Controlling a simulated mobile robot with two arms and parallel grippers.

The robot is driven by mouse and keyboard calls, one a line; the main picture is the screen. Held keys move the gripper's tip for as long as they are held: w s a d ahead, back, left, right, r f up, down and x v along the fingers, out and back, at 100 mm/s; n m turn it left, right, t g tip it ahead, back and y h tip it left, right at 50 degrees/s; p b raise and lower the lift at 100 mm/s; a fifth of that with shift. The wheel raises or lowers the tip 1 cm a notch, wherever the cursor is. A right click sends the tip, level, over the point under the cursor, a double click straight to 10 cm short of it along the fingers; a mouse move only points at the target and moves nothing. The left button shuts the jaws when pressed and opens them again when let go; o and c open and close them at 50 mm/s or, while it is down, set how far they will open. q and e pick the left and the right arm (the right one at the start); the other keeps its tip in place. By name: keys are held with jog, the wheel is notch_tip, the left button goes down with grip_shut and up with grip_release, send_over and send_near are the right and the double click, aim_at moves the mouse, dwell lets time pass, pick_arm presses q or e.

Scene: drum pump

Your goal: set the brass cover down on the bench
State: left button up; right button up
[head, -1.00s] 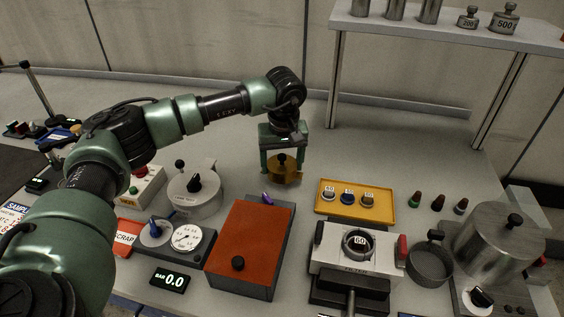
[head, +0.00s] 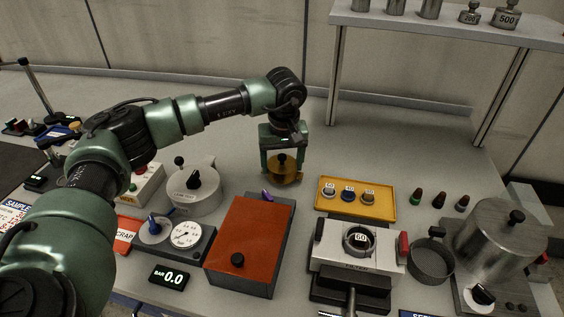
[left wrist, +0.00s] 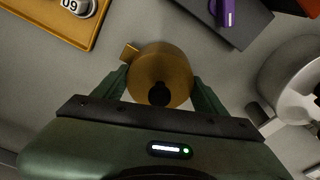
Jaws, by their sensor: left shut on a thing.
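The brass cover (head: 287,171) is a round, gold-coloured cap with a dark knob on top and a small side tab. My left gripper (head: 283,168) is shut on it, one finger on each side, at the back middle of the bench (head: 260,130). In the left wrist view the cover (left wrist: 163,75) sits between the two green fingers (left wrist: 160,92). The cover is at or very near the bench top; I cannot tell whether it touches. My right gripper does not show.
A yellow tray (head: 325,208) with several small round pieces lies to the right of the cover. An orange-topped box (head: 246,232) and a purple piece (head: 267,194) are in front. Bare bench lies around the cover.

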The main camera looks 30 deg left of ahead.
aim_at(281, 155)
pick_arm(q)
jog(key=shift+f, duration=0.25)
dwell(0.3)
jog(key=shift+f+b, duration=0.9)
jog(key=shift+f, duration=0.25)
dwell(1.1)
dwell(0.4)
jog(key=o, duration=1.7)
jog(key=shift+o, duration=0.2)
jog(key=shift+r+p, duration=2.65)
jog(key=shift+r, duration=1.35)
